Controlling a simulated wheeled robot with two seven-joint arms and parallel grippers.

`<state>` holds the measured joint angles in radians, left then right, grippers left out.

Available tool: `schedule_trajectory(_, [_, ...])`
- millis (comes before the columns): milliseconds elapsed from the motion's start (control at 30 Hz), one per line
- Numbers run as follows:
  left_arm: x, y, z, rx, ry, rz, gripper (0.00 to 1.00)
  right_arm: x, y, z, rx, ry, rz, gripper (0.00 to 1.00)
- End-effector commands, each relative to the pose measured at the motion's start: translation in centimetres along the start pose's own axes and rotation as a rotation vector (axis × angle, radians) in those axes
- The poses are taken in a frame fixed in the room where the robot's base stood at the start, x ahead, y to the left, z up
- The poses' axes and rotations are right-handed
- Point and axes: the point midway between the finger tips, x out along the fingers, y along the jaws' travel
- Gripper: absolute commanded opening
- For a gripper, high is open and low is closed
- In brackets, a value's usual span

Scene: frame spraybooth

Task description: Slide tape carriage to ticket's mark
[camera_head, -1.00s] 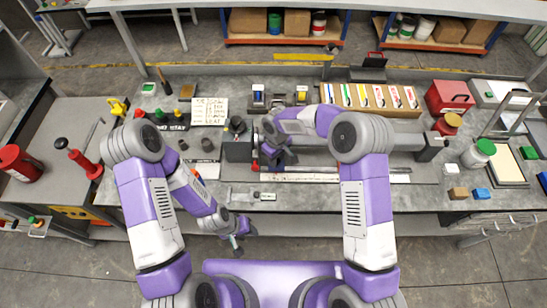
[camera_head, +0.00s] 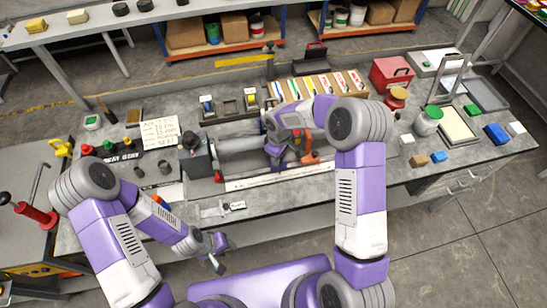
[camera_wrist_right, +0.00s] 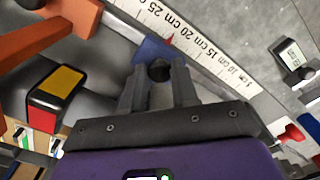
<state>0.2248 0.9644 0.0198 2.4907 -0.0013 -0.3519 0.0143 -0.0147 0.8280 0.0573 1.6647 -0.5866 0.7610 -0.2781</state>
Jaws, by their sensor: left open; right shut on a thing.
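My right gripper (camera_head: 280,153) is over the rail at the middle of the bench. In the right wrist view its fingers (camera_wrist_right: 158,85) are shut around a small dark knob on the blue part (camera_wrist_right: 153,50) of the tape carriage. The carriage's orange arm (camera_head: 312,158) shows just right of the gripper. A red pointer (camera_wrist_right: 170,38) lies at the edge of the scale (camera_wrist_right: 205,52), close to the 20 cm label. A handwritten white ticket (camera_head: 160,131) lies at the back left; its writing is too small to read. My left gripper (camera_head: 217,252) is open and empty in front of the bench.
A grey block (camera_head: 196,156) stands at the rail's left end. A caliper-like tool with a white tag (camera_head: 237,205) lies on the front of the bench. Coloured strips in a tan box (camera_head: 315,86) stand behind the rail.

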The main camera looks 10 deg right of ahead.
Motion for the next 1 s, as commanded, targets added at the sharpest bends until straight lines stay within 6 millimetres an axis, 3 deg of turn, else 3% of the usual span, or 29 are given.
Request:
schedule_trajectory(233, [0.0, 0.0, 0.0, 0.000, 0.000, 0.000, 0.43, -0.1, 0.1, 0.0, 0.000, 0.001, 0.002, 0.00])
schedule_trajectory(267, [0.0, 0.0, 0.0, 0.000, 0.000, 0.000, 0.43, -0.1, 0.1, 0.0, 0.000, 0.001, 0.002, 0.31])
schedule_trajectory(433, [0.0, 0.0, 0.0, 0.000, 0.000, 0.000, 0.43, -0.1, 0.1, 0.0, 0.000, 0.001, 0.001, 0.55])
schedule_trajectory(767, [0.0, 0.0, 0.0, 0.000, 0.000, 0.000, 0.43, -0.5, 0.0, -0.1, 0.000, 0.002, 0.002, 0.55])
schedule_trajectory(1000, [0.1, 0.0, 0.0, 0.000, 0.000, 0.000, 0.43, -4.2, 0.1, -0.1, 0.001, 0.004, 0.004, 0.55])
